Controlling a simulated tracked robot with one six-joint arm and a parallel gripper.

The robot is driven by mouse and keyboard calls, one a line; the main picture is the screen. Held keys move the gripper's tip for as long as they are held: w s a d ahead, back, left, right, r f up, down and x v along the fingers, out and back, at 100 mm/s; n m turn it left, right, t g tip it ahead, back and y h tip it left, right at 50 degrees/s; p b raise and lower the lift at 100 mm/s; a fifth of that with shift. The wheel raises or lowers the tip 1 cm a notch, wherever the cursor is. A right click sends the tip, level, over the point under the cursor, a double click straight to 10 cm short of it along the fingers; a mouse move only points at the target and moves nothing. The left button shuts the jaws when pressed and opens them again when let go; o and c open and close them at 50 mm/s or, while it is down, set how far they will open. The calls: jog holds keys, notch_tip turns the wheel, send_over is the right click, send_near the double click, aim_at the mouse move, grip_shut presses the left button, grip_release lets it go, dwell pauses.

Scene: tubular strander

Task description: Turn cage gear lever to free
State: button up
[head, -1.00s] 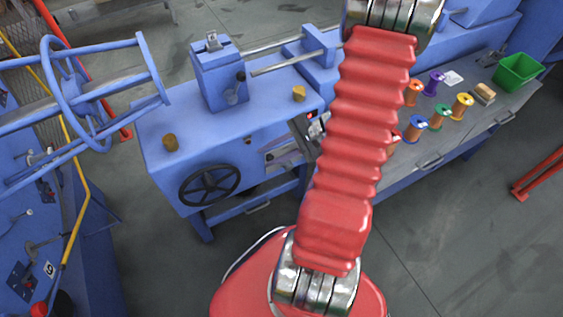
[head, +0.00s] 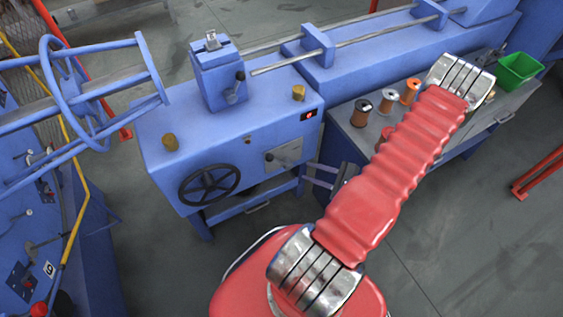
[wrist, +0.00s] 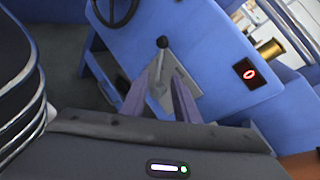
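A lever with a dark ball knob (wrist: 162,43) stands on a grey plate (wrist: 181,72) on the front of the blue machine; I take it to be the cage gear lever. In the head view, the lever (head: 279,159) and its plate (head: 296,151) are right of the black handwheel. My gripper (head: 306,173) is just right of the plate, its two fingers pointing at it. In the wrist view, the fingers of my gripper (wrist: 164,82) are apart and empty, with the lever ahead between their tips. They do not visibly touch it. Plate markings are unreadable.
The black handwheel (head: 209,185) is left of the plate. A small red-lit display (head: 308,115) is above right. Another ball-knobbed lever (head: 240,77) is on the upper block. A bench (head: 347,127) with spools and a green bin (head: 519,70) stands to the right.

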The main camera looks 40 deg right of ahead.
aim_at(276, 161)
jog(key=shift+w, duration=0.1)
jog(key=shift+x, duration=6.85)
jog(key=shift+d+r, duration=0.1)
grip_shut()
